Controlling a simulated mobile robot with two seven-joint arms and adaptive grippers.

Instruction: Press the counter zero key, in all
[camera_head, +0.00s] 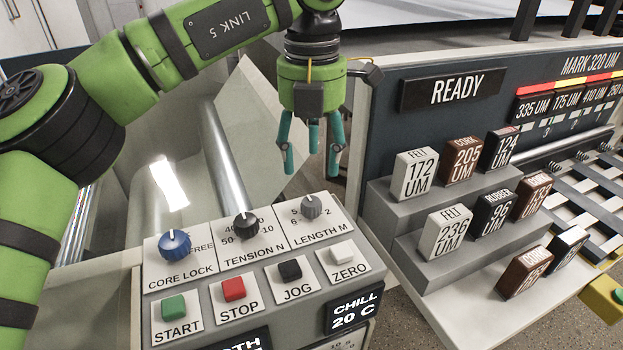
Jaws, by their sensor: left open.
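The white ZERO key (342,251) sits at the right end of the key row on the grey control panel (205,290). It stands right of the black JOG key (290,270), the red STOP key (233,288) and the green START key (173,307). My left gripper (312,168) hangs fingers down above the back of the panel, behind and above the ZERO key, apart from it. Its teal fingers are spread and hold nothing. The counter's own display cannot be made out. My right gripper is not in view.
Knobs for CORE LOCK (174,244), TENSION (245,226) and LENGTH (311,206) stand behind the keys. A CHILL 20 C display (354,311) is on the front face. To the right, a stepped grey rack (408,248) holds several labelled blocks below a READY sign (456,90).

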